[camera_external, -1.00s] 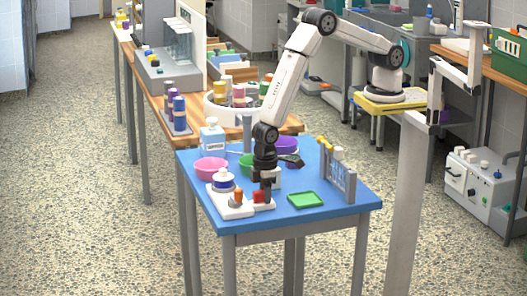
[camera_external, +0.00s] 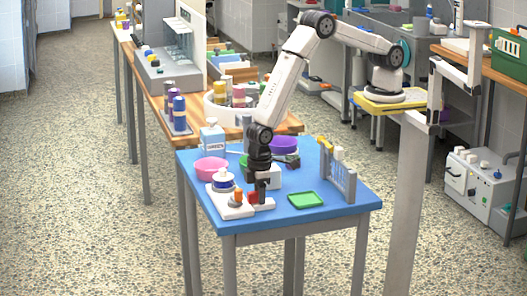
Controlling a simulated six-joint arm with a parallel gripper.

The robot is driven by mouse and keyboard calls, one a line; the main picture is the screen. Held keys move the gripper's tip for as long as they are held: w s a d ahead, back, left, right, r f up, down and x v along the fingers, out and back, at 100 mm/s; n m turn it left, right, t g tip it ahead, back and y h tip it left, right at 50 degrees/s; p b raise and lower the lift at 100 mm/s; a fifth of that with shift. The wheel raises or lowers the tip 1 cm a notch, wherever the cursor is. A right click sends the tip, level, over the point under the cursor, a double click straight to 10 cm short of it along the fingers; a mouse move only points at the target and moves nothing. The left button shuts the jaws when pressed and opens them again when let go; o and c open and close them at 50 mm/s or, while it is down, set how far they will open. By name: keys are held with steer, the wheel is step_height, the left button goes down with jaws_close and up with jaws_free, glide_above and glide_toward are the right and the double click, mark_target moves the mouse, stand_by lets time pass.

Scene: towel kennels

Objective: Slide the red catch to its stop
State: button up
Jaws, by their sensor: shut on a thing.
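The red catch (camera_external: 252,197) sits on a low white fixture (camera_external: 228,211) at the front left of the blue table (camera_external: 290,222). An orange knob (camera_external: 238,197) stands just left of the catch on the same fixture. My gripper (camera_external: 261,199) points down over the right part of the fixture and is shut on the red catch. The dark fingers hide part of the catch, and its track and stop cannot be made out.
A white pot with a blue band (camera_external: 223,181) stands behind the orange knob. A pink bowl (camera_external: 211,168) and a purple bowl (camera_external: 284,145) are farther back. A green tray (camera_external: 306,200) lies right of my gripper, before a grey rack (camera_external: 341,180). The front right tabletop is clear.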

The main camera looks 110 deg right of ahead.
mark_target(254, 192)
steer(key=shift+w, duration=0.85)
steer(key=o, duration=1.3)
steer(key=shift+o, duration=0.2)
steer(key=shift+r, duration=0.15)
steer(key=shift+r, duration=4.85)
